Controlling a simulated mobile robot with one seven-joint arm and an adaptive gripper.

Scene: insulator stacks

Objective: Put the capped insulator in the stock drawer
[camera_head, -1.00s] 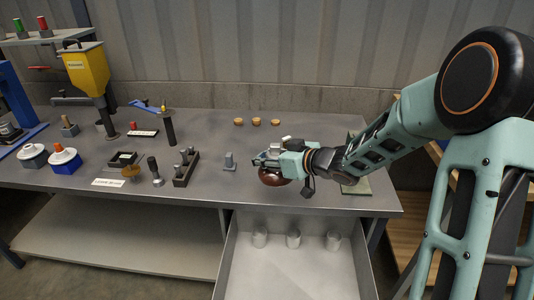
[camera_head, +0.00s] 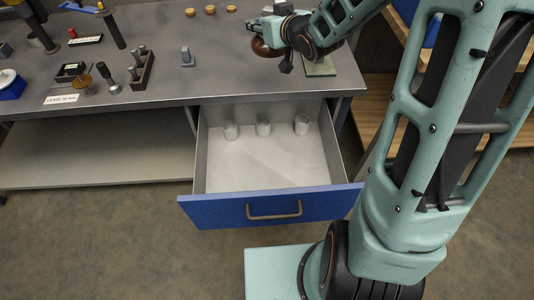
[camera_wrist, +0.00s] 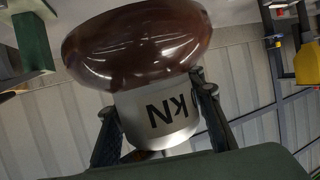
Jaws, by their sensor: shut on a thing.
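The capped insulator has a glossy brown disc (camera_head: 261,47) and shows large in the wrist view (camera_wrist: 140,45). Its silvery metal cap (camera_wrist: 158,120), marked kN, sits between the two fingers of my gripper (camera_head: 266,36). My gripper is shut on the cap, and the brown disc sticks out beyond the fingertips. It holds the insulator over the table top, beyond the drawer. The stock drawer (camera_head: 225,172) is pulled open below the table's front edge, with a blue front and a grey handle. Several spots of its pale floor are bare.
A grey block (camera_head: 187,57) and a dark rack (camera_head: 141,70) stand left on the table. A green pad (camera_head: 320,67) lies to the right.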

